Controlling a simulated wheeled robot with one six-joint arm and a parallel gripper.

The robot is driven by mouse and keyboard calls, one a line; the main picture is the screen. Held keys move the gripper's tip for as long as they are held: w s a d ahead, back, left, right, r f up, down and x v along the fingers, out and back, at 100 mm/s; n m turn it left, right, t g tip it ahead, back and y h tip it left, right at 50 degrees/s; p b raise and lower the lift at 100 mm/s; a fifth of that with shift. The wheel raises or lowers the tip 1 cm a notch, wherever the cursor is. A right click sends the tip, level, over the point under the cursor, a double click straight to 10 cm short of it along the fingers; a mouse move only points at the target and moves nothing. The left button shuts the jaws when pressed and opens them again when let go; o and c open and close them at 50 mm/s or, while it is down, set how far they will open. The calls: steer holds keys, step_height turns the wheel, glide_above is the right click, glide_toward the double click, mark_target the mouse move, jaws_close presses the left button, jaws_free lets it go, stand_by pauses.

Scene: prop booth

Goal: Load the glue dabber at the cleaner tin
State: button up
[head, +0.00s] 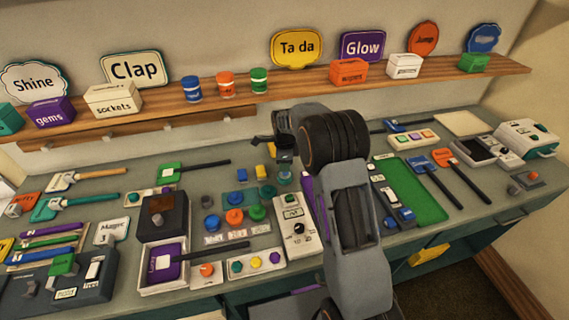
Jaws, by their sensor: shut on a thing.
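My gripper (268,139) is over the back middle of the bench, in front of the shelf. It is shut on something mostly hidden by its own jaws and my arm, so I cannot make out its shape. Small round pots, blue (211,223), orange (234,217) and green (257,212), stand on the bench below and left of the gripper, with small labels too blurred to read. Three lidded tins, blue (191,88), orange (225,85) and green (259,80), stand on the shelf. I cannot tell which is the cleaner tin, nor pick out the glue dabber.
A wooden shelf (300,84) with boxes and signs runs behind the bench. Long-handled tools lie left, including a teal one (85,204), and right, including an orange one (460,172). A green mat (415,190) lies right of my arm. A dark box (163,217) stands left.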

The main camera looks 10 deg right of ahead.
steer(key=shift+f+b, duration=0.35)
steer(key=shift+f, duration=0.25)
stand_by(1.2)
steer(key=shift+r, duration=0.1)
steer(key=shift+r+p, duration=2.25)
steer(key=shift+r, duration=1.2)
